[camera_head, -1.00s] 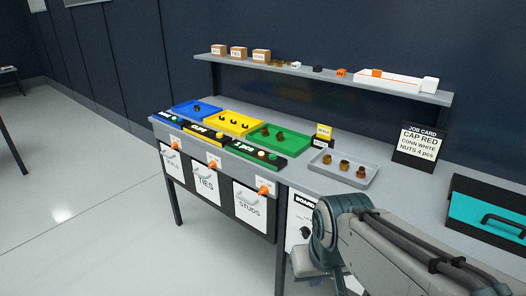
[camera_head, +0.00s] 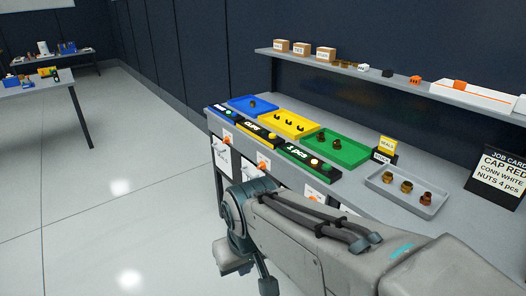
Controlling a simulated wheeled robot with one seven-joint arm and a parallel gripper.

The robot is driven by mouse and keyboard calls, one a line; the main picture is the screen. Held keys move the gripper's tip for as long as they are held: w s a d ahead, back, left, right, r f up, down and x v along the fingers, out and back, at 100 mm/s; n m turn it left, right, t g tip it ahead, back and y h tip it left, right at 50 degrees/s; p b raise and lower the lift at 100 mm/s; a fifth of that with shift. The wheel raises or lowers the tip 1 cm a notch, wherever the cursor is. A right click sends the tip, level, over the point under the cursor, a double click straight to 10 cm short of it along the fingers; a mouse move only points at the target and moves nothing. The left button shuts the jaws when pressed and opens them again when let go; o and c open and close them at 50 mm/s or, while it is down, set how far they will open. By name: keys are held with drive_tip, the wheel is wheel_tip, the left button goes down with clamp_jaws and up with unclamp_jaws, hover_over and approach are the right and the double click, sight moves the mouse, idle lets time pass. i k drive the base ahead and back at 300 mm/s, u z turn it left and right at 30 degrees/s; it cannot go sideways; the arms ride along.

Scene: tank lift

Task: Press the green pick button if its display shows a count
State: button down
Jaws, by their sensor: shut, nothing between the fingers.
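The green tray (camera_head: 352,150) on the bench has a black strip (camera_head: 302,159) along its front. The strip's display (camera_head: 296,153) shows a count in white, a digit followed by "pcs"; the digit is too small to read surely. A pale round button (camera_head: 314,162) sits right of the text, with another small button close to it. Which one is the green pick button I cannot tell at this size. My arm reaches in from the lower right, in front of the bench, and its bent joint is left of and below the strip. My gripper is not in view.
A yellow tray (camera_head: 305,128) and a blue tray (camera_head: 266,103) stand left of the green one, with their own strips. A grey tray (camera_head: 432,203) with brass parts and a job card (camera_head: 497,176) are to the right. Open floor (camera_head: 120,190) lies left.

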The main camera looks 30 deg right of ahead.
sight(327, 166)
drive_tip(key=z, duration=0.1)
drive_tip(key=i, duration=1.15)
drive_tip(key=z, duration=0.85)
